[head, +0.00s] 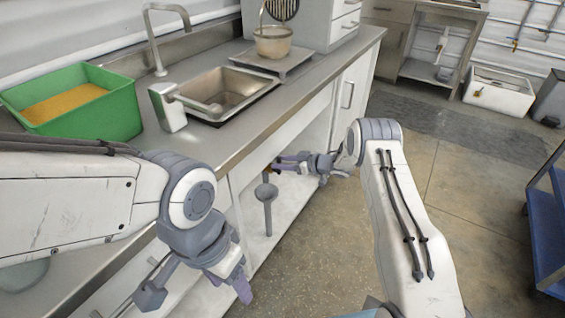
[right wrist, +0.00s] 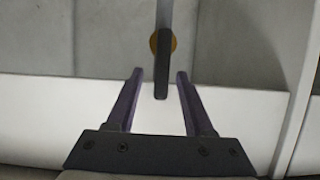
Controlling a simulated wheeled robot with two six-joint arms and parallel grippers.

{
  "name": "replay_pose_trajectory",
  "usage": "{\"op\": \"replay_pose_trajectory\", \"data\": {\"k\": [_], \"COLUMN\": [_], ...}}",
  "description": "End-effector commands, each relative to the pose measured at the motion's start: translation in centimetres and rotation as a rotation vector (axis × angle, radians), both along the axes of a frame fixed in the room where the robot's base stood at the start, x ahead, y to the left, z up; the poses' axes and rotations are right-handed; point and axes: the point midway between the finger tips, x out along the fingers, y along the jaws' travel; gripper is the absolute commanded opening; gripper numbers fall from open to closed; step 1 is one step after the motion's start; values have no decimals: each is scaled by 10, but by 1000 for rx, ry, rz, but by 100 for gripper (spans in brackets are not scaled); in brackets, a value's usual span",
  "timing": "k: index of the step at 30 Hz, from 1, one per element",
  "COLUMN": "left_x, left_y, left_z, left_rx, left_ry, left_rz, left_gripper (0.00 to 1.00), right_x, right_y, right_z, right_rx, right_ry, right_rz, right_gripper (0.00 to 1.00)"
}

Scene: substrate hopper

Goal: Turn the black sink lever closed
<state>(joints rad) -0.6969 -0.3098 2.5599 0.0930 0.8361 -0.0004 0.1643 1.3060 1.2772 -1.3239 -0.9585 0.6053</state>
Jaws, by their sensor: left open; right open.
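The black lever (right wrist: 161,65) shows in the right wrist view, hanging upright in front of a round brass-coloured part (right wrist: 172,42). A grey pipe (right wrist: 164,12) runs above it. My right gripper (right wrist: 160,74) is open, with one finger on each side of the lever's lower part and visible gaps to both. In the head view my right gripper (head: 284,163) reaches into the open space under the sink (head: 222,90); I cannot make out the lever there. My left gripper (head: 197,290) is open and empty in front of the counter.
A green bin (head: 120,112) with tan material, a faucet (head: 152,40) and a pot (head: 272,42) stand on the counter (head: 205,140). A grey round-topped stem (head: 266,194) stands below the counter near my right gripper. A blue cart (head: 548,215) is far right. Floor is clear.

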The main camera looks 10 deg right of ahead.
Motion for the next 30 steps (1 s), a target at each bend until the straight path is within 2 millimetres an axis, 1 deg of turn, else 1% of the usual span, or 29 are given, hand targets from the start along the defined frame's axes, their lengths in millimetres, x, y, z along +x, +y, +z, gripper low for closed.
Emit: {"op": "replay_pose_trajectory", "data": {"k": [5, 12, 18, 23, 30], "left_x": [0, 0, 0, 0, 0], "left_y": [0, 0, 0, 0, 0], "left_z": [4, 10, 12, 13, 13], "left_rx": [0, 0, 0, 0, 0], "left_ry": [0, 0, 0, 0, 0], "left_rz": [0, 0, 0, 0, 0], "left_gripper": [59, 59, 59, 59, 59], "right_x": [-10, -38, -56, -61, -62], "right_y": [-14, -49, -69, -74, -74], "right_z": [8, 27, 37, 40, 40], "right_rx": [0, 0, 0, 1, 0], "right_ry": [0, 0, 0, 0, -1], "right_rz": [-2, -5, -4, -1, -1], "right_gripper": [52, 52, 52, 52, 52]}}
